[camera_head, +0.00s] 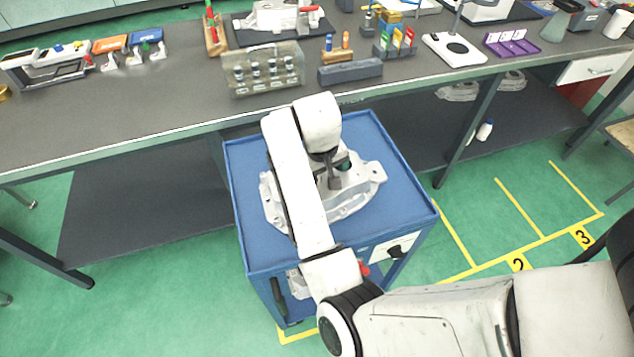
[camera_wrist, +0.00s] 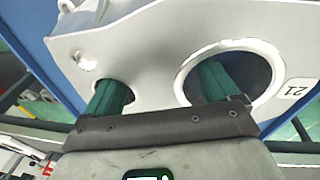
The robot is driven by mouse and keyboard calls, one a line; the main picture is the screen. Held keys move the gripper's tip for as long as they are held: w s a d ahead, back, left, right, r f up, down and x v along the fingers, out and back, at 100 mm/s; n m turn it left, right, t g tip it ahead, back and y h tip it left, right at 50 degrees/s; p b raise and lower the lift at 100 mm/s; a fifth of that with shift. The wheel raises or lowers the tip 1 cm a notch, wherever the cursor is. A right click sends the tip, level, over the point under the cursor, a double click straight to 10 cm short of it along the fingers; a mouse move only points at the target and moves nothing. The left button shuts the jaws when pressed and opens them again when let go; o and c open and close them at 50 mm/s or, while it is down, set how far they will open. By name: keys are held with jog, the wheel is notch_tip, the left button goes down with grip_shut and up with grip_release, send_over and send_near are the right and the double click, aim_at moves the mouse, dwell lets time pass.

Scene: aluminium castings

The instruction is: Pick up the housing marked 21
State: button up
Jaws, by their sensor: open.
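The housing marked 21 (camera_head: 365,178) is a silver aluminium casting lying on the blue cart top (camera_head: 253,165). In the wrist view the housing (camera_wrist: 155,40) fills the upper part, with the label 21 (camera_wrist: 299,91) at the right. It has a large round opening and a smaller hole to its left. My gripper (camera_wrist: 162,84) is open, with one green finger at the small hole and the other at the large opening, and housing wall between them. The fingertips look to be inside the holes; their depth is hidden. In the head view my gripper (camera_head: 335,180) is over the housing, partly covered by my arm.
A long dark workbench (camera_head: 150,110) stands behind the cart, carrying a clear case (camera_head: 264,70), a grey block (camera_head: 350,72) and other items. Another silver part (camera_head: 296,284) shows low in the cart. Green floor with yellow lines is open to the right.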

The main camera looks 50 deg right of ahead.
jog(key=shift+c, duration=0.4)
grip_shut()
dwell(0.4)
jog(key=shift+r, duration=0.1)
